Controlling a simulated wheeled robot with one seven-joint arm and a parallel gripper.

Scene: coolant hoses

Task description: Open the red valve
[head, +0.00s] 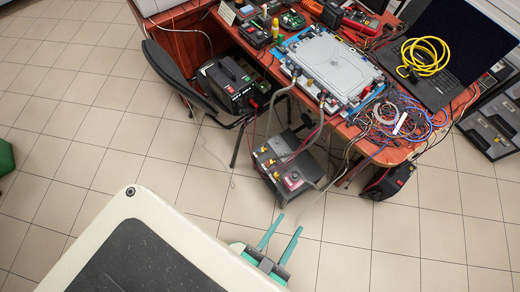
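A dark grey unit (309,163) stands on the floor in front of the table, with several small yellow-and-black fittings on top. A small red-pink part (293,182) sits on its near side; it looks like the red valve, but it is too small to tell its handle position. Grey hoses (273,108) run from the unit up to a light grey plate (327,63) on the table. My gripper (290,222) has two teal fingers, spread apart with nothing between them. It is just below the unit in the picture, apart from the red part.
A red-brown table (402,153) holds a laptop (451,52), a coiled yellow cable (424,58) and tangled wires (400,117) hanging over its edge. A black device (228,84) stands left of the unit. Tiled floor is open at left and lower right.

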